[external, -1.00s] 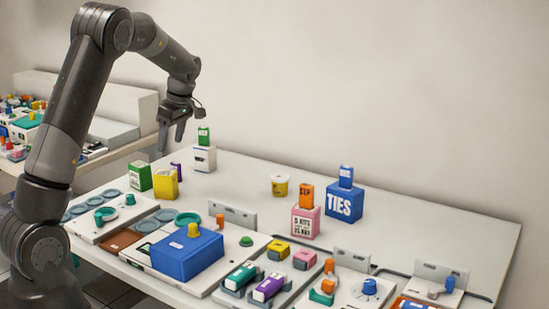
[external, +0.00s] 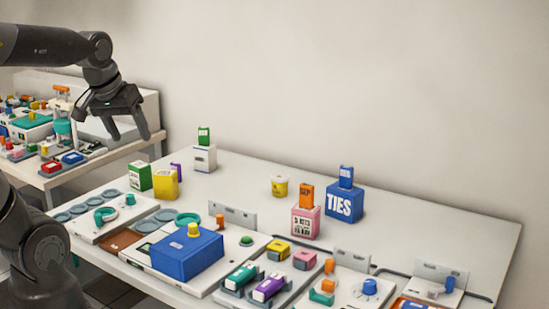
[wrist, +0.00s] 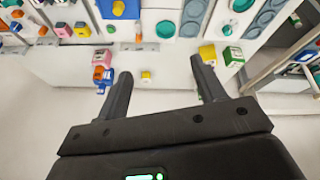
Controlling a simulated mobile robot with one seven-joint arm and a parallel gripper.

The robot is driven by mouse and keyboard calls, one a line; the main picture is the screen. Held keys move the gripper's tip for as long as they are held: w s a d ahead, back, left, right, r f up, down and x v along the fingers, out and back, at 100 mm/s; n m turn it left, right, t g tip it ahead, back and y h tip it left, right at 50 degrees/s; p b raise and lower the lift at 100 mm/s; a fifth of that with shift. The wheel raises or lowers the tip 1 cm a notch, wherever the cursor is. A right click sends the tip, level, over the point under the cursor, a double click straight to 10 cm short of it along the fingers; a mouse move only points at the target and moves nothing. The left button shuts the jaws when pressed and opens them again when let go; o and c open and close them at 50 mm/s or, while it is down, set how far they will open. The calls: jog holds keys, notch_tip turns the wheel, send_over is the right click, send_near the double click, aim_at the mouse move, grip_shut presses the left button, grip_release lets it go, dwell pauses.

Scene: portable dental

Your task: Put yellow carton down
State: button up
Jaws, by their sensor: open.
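The yellow carton (external: 166,183) stands upright on the white table near its left end, just right of a green carton (external: 139,177). My gripper (external: 131,135) is open and empty, raised to the upper left of the yellow carton and apart from it. In the wrist view the yellow carton (wrist: 207,54) shows at the top right, by the tip of the right finger of my gripper (wrist: 160,68), with the green carton (wrist: 232,55) to its right. Nothing is between the fingers but a distant view of the table.
A white box with a green carton on top (external: 204,157) stands behind the yellow carton. A blue block (external: 190,257) and several trays fill the table's front. A yellow tub (external: 280,186) stands mid-table with bare surface around it. A second cluttered table (external: 45,182) is at left.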

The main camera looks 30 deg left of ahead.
jog(key=s+m, duration=0.1)
jog(key=s+d+f+m, duration=0.1)
jog(key=s, duration=0.1)
jog(key=s+m+t, duration=0.1)
jog(key=s, duration=0.1)
jog(key=shift+s+d+f, duration=0.15)
jog(key=shift+d, duration=0.25)
dwell(0.9)
